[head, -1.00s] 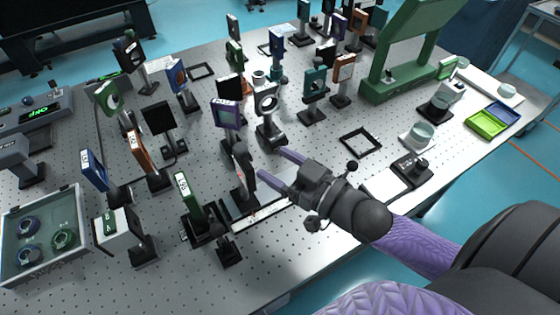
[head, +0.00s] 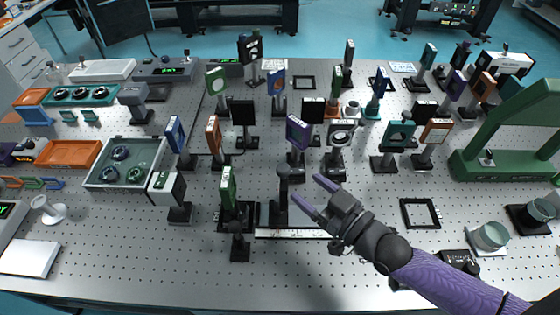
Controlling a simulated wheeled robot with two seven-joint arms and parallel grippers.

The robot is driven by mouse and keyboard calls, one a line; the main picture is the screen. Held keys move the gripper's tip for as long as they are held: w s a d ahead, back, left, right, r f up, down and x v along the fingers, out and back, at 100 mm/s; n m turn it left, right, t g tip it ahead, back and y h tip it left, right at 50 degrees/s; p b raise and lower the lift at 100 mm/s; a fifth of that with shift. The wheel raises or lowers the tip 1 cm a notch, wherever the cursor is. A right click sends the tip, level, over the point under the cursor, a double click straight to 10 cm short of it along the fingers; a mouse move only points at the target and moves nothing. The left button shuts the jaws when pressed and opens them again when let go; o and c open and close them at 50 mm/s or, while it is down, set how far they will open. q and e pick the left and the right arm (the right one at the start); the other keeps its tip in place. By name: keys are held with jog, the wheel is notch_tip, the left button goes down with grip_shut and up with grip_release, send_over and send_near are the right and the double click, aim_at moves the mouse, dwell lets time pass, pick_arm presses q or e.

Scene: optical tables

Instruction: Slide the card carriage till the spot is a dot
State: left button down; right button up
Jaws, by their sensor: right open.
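The carriage (head: 281,207) is a dark upright holder, seen nearly edge-on, on a short rail with a pale ruled scale (head: 305,234) along its front. My right gripper (head: 307,188) is open, with two purple fingers pointing left. Its fingertips are just right of the carriage; whether they touch it I cannot tell. Nothing shows between the fingers. A green-framed optic (head: 228,187) stands on a mount at the rail's left end. The card's face is turned from view and I can make out no light spot. My left gripper is not in view.
Several optics on posts crowd behind the rail, including a purple-framed one (head: 298,132) and a round-holed one (head: 341,134). A flat black frame (head: 420,213) lies to the right. The perforated table's front strip is clear.

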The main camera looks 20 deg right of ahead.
aim_at(288, 174)
jog(key=b+x, duration=0.1)
jog(key=x, duration=0.7)
jog(key=shift+w+a+f, duration=0.1)
jog(key=shift+w+a, duration=0.05)
jog(key=shift+a, duration=0.05)
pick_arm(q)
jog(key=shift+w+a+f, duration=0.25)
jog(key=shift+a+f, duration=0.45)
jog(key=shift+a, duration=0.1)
pick_arm(e)
jog(key=shift+w+a, duration=0.2)
jog(key=shift+w, duration=0.15)
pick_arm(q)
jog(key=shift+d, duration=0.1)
pick_arm(e)
jog(key=shift+c, duration=0.7)
jog(key=c, duration=0.7)
grip_shut()
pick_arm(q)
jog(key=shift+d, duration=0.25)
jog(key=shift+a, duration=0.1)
